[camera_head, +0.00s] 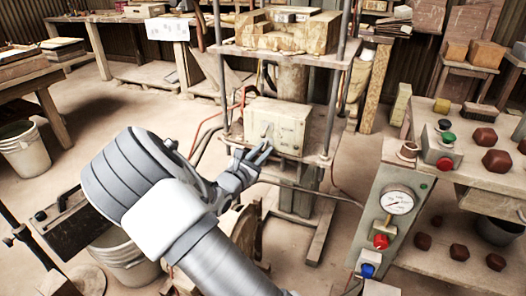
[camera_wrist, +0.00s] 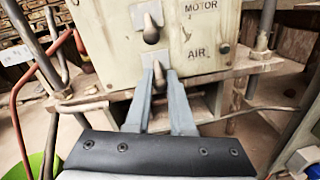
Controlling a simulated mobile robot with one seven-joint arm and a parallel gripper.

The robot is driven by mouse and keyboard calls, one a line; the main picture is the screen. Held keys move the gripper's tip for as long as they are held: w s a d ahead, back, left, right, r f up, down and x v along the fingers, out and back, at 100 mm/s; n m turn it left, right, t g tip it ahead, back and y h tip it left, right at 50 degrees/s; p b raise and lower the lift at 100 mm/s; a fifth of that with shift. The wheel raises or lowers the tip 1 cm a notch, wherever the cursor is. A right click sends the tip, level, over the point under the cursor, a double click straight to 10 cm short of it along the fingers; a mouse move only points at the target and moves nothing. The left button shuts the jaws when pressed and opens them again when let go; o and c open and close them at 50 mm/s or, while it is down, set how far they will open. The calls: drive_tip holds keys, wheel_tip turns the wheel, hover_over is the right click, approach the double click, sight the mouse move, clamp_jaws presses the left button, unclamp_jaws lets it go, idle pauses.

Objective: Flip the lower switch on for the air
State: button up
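The cream control box (camera_head: 278,124) stands on the press frame; in the wrist view its front (camera_wrist: 205,35) carries the labels MOTOR and AIR. The upper switch (camera_wrist: 150,30), beside MOTOR, has its dark lever hanging down. The lower switch (camera_wrist: 159,76), beside AIR, also has its lever pointing down. My gripper (camera_wrist: 161,74) is open in a narrow gap, with its two grey fingertips on either side of the lower lever. Whether they touch it I cannot tell. In the head view my gripper (camera_head: 258,154) is just in front of the box's lower front.
A red cable (camera_head: 207,125) runs left of the box, and metal posts (camera_head: 339,100) flank it. A panel with a gauge (camera_head: 398,201) and coloured buttons stands at right. A bucket (camera_head: 124,257) is below my arm.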

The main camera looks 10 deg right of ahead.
clamp_jaws()
drive_tip(key=shift+r+p, duration=0.1)
drive_tip(key=shift+p, duration=0.25)
drive_tip(key=r+g+p, duration=0.1)
drive_tip(key=p, duration=0.2)
drive_tip(key=shift+s+y, duration=0.1)
drive_tip(key=shift+y, duration=0.2)
drive_tip(key=g+p, duration=0.1)
drive_tip(key=p, duration=0.1)
drive_tip(key=shift+r+y+p, duration=0.2)
drive_tip(key=shift+y+p, duration=0.15)
drive_tip(key=shift+y, duration=0.05)
drive_tip(key=g+y+p, duration=0.1)
drive_tip(key=p, duration=0.2)
drive_tip(key=g+y+p, duration=0.1)
drive_tip(key=p, duration=0.3)
drive_tip(key=shift+r+g, duration=0.3)
drive_tip(key=shift+r, duration=0.1)
drive_tip(key=shift+a+g+y+p, duration=0.1)
drive_tip(key=shift+g+y+p, duration=0.3)
drive_tip(key=shift+p, duration=0.4)
drive_tip(key=shift+f, duration=0.1)
drive_tip(key=shift+s, duration=0.1)
